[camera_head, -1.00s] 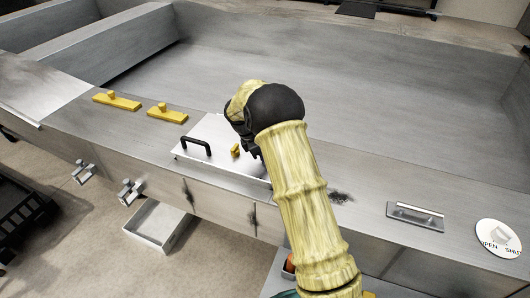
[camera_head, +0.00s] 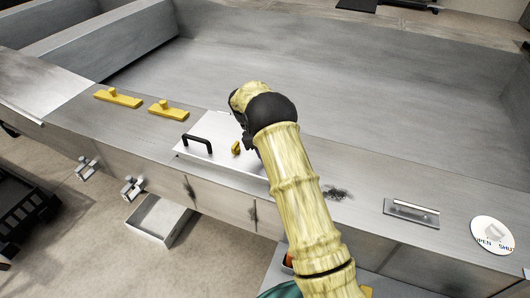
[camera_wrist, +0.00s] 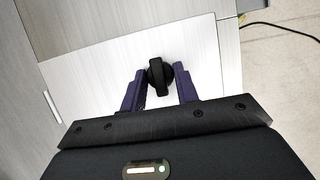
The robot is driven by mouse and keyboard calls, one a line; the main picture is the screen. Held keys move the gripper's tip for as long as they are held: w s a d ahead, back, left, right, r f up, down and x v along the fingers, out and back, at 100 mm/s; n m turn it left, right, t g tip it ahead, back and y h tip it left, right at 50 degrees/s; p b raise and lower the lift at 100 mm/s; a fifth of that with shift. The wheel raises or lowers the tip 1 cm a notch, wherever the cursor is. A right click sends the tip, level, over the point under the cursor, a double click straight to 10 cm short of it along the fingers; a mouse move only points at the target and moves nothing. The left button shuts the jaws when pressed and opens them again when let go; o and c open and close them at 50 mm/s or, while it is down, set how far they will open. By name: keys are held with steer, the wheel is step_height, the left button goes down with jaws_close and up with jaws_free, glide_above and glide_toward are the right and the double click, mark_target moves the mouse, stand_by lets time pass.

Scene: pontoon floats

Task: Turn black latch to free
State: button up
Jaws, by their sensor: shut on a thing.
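The black latch (camera_wrist: 158,76) is a round knob with a raised bar, on a pale panel (camera_wrist: 110,72) in the wrist view. My gripper (camera_wrist: 159,78) has its two purple fingers on either side of the latch and is shut on it. In the head view the panel (camera_head: 217,128) lies on the grey deck, with a black handle (camera_head: 198,144) and a small yellow piece (camera_head: 236,147). My gripper (camera_head: 248,143) is at the panel's right part there. My arm hides the black latch in the head view.
Two yellow latches (camera_head: 118,98) (camera_head: 168,109) sit on the deck to the left. A recessed metal handle (camera_head: 411,213) and a round OPEN/SHUT dial (camera_head: 493,236) are at the right. An open grey box (camera_head: 160,219) hangs below the front edge.

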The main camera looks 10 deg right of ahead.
steer(key=o, duration=1)
steer(key=shift+c, duration=0.2)
steer(key=shift+r, duration=0.1)
steer(key=v, duration=1.7)
steer(key=shift+r, duration=0.1)
